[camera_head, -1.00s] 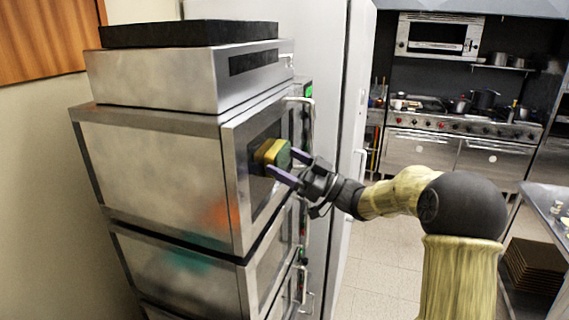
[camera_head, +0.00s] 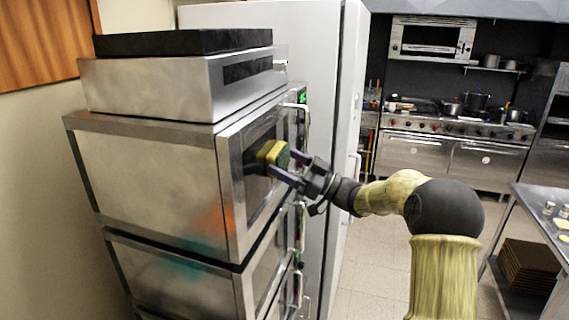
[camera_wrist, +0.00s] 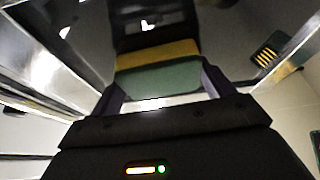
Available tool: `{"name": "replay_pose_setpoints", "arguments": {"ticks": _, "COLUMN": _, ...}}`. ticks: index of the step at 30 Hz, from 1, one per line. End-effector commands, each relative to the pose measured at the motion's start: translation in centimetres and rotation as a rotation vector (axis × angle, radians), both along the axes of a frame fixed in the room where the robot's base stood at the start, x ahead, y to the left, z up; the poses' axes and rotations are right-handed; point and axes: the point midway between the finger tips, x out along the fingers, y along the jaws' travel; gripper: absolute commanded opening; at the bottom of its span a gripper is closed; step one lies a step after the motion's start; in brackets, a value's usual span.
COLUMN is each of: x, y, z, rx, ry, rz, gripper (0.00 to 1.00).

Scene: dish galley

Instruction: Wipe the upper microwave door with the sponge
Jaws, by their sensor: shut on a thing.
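The upper microwave (camera_head: 150,180) is a steel box at the left of the head view, stacked on another one. Its door (camera_head: 233,195) has a dark window (camera_head: 268,190) and a bar handle (camera_head: 304,128). My gripper (camera_head: 284,168) is shut on a yellow and green sponge (camera_head: 268,155) in front of the door window. The sponge's yellow side faces the door and looks to be against the glass or very close to it. In the wrist view the sponge (camera_wrist: 160,75) sits between the purple fingers, with its dark reflection in the glass beyond.
A lower microwave (camera_head: 175,275) stands beneath. A steel unit with a black top (camera_head: 185,85) sits on the upper one. A tall white fridge (camera_head: 335,60) stands behind. A stove (camera_head: 450,130) is at the back and a steel table (camera_head: 540,210) at the right. Open floor lies between.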

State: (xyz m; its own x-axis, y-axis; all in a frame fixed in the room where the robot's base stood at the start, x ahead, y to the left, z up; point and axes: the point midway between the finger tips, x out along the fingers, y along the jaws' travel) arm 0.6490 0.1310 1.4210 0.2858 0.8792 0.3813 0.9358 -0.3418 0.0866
Motion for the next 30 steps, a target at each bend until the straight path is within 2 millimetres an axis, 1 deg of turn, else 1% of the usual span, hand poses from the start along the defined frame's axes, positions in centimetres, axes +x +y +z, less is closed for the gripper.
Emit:
{"name": "replay_pose_setpoints", "arguments": {"ticks": 13, "x": -0.3, "y": 0.2, "z": -0.1, "rx": -0.001, "ry": 0.001, "rz": 0.001, "gripper": 0.62}}
{"name": "replay_pose_setpoints", "arguments": {"ticks": 27, "x": -3.4, "y": 1.4, "z": -0.2, "rx": -0.001, "ry": -0.002, "rz": 0.005, "gripper": 0.62}}
{"name": "replay_pose_setpoints", "arguments": {"ticks": 30, "x": -3.7, "y": 1.5, "z": -0.1, "rx": 0.000, "ry": -0.002, "rz": 0.005, "gripper": 0.62}}
